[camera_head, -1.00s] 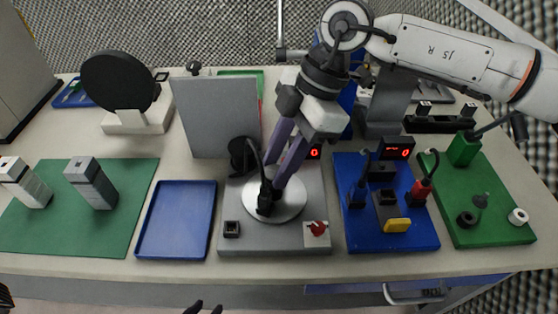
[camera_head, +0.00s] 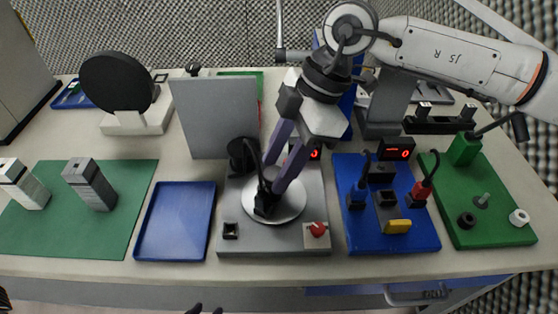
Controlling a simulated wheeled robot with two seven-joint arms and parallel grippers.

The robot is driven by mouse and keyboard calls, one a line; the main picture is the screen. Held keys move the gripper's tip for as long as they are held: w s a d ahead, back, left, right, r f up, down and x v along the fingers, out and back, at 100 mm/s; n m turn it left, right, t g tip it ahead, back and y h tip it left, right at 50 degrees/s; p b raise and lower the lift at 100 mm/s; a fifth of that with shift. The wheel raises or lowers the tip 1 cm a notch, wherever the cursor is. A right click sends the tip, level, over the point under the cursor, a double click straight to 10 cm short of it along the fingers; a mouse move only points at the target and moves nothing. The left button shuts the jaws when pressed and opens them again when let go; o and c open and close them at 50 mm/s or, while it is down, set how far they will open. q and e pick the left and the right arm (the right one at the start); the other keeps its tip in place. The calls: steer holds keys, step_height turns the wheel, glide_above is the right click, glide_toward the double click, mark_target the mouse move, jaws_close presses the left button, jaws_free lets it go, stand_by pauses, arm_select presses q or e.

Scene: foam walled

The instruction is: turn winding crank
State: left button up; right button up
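The winding crank sits on a grey box (camera_head: 275,241) at the table's middle front. Its round silver plate (camera_head: 288,212) lies flat on top, with a dark crank handle (camera_head: 263,204) standing at the plate's left side. My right gripper (camera_head: 266,190) reaches down from the upper right, its two purple fingers closed around the handle. The fingers and dark tips hide much of the handle. Two dark tips of my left gripper (camera_head: 206,309) just show at the bottom edge, away from the crank; the rest is cut off.
A black spool (camera_head: 243,155) and a grey upright panel (camera_head: 214,118) stand behind the plate. A red knob (camera_head: 317,229) is on the box's front right. An empty blue tray (camera_head: 176,222) lies left, a blue board (camera_head: 365,240) with plugs right.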

steer(key=shift+o, duration=0.4)
steer(key=v, duration=1)
steer(key=shift+r+b, duration=0.15)
steer(key=shift+b, duration=0.3)
steer(key=shift+d, duration=0.1)
